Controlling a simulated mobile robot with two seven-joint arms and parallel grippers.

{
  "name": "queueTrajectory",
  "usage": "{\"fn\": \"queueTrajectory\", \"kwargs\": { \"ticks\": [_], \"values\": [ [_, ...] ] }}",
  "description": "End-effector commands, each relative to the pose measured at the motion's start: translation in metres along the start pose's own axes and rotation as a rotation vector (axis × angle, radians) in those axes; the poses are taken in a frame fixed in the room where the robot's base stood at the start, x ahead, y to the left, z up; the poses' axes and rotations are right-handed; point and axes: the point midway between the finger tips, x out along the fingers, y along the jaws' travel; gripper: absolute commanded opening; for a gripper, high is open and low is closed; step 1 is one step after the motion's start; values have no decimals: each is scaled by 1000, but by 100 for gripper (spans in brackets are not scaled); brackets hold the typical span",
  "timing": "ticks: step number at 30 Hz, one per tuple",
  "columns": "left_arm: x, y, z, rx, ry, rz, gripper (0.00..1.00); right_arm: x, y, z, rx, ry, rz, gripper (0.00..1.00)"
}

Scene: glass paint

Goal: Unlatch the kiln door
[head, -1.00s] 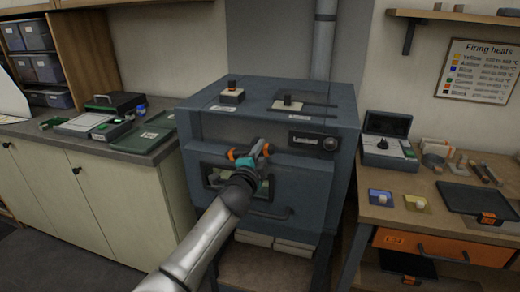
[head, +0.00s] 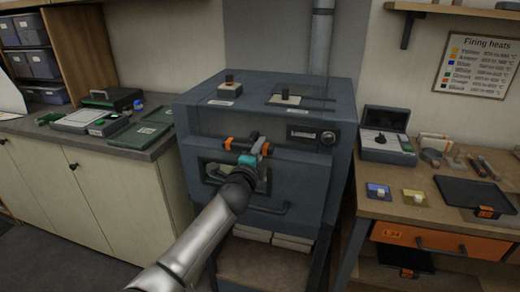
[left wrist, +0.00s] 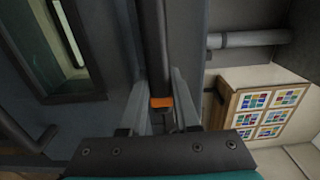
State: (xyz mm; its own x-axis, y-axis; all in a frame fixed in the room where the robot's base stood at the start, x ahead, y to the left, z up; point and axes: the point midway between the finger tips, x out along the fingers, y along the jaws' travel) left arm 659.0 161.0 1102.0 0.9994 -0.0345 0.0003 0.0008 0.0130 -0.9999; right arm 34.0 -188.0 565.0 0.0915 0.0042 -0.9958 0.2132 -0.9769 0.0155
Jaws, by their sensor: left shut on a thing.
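The grey-blue kiln (head: 310,170) stands in the middle of the head view with its door closed at the front. A dark latch bar with orange bands (head: 229,144) lies across the upper part of the door, above the window. My left gripper (head: 257,146) is shut on the latch bar near its right part. In the left wrist view, the two fingers of my left gripper (left wrist: 160,98) stand either side of the dark bar (left wrist: 154,45), with an orange band (left wrist: 162,102) between them. My fingers hide part of the bar. My right gripper is not in view.
A door handle (head: 268,211) sits below the window. A counter with a green tray (head: 137,137) is on the left. A wooden table (head: 390,210) with a black tray (head: 468,191) and small tools is close on the right. Floor shows at lower left.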

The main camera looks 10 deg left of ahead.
Motion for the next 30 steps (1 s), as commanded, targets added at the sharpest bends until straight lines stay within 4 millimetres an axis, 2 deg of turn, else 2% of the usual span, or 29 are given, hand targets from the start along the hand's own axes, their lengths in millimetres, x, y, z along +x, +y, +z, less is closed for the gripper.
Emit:
{"fn": "queueTrajectory", "kwargs": {
  "ticks": [3,4,11,23,30],
  "values": [
    [0,1,1,10,-2,2,0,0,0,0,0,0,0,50],
    [0,2,1,10,-2,2,33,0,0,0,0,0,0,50],
    [0,1,0,6,-1,1,59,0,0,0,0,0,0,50],
    [-6,0,1,3,-1,1,60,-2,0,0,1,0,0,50],
    [-34,0,0,4,0,2,60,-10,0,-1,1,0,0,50]
  ]
}}
